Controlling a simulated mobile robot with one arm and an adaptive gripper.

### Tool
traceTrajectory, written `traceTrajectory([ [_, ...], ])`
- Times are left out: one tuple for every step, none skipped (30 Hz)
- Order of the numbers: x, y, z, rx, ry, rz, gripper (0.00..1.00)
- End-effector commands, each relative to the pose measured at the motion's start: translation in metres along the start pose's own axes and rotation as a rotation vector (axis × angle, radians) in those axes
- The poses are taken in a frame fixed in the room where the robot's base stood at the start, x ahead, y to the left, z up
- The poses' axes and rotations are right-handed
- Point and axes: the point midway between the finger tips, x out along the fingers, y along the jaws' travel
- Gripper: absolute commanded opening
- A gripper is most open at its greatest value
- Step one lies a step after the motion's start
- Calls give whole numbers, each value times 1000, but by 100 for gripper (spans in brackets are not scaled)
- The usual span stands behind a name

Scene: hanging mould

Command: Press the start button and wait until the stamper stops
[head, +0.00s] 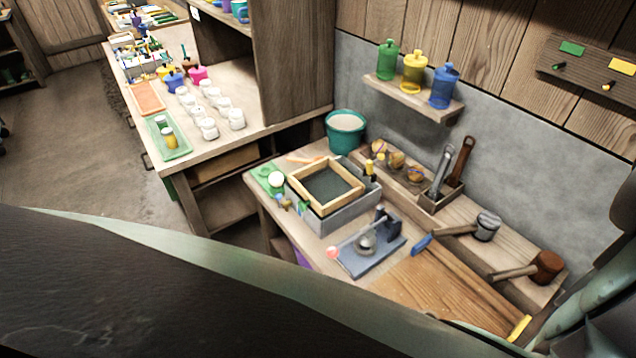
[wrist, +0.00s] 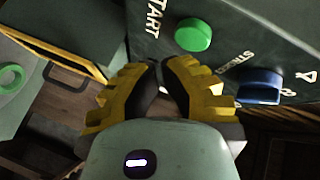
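In the wrist view, a dark panel (wrist: 225,62) fills the upper right. It carries a round green button (wrist: 193,35) beside the word START. My gripper (wrist: 161,64) has two yellow ribbed fingers with dark inner pads. Their tips are together, with nothing seen between them. The tips appear just below and left of the green button, apart from it in the picture. No stamper can be made out for sure. My gripper is not seen in the head view.
In the head view, a workbench holds a wood-framed grey box (head: 335,219), a small device on a blue-grey plate (head: 350,262), a green bucket (head: 346,133) and hammers. A shelf (head: 413,98) with bottles hangs above. My arm covers the lower foreground.

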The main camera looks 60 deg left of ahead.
Motion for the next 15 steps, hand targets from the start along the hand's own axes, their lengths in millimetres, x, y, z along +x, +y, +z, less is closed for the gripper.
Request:
traceTrajectory([
  [2, -1, 1, 0, 1, 0, 0],
  [3, -1, 1, 0, 1, 0, 0],
  [4, -2, 1, 0, 1, 1, 0],
  [4, -2, 2, 0, 1, 1, 0],
  [4, -2, 2, 0, 1, 1, 0],
  [4, -2, 2, 0, 1, 1, 0],
  [4, -2, 1, 0, 1, 1, 0],
  [4, -2, 1, 0, 1, 1, 0],
  [4, -2, 1, 0, 1, 1, 0],
  [4, -2, 1, 0, 2, 1, 0],
  [4, -2, 1, 0, 2, 1, 0],
  [4, -2, 1, 0, 2, 1, 0],
  [4, -2, 1, 0, 2, 1, 6],
  [4, -2, 1, 0, 2, 1, 3],
  [4, -2, 1, 0, 2, 1, 0],
])
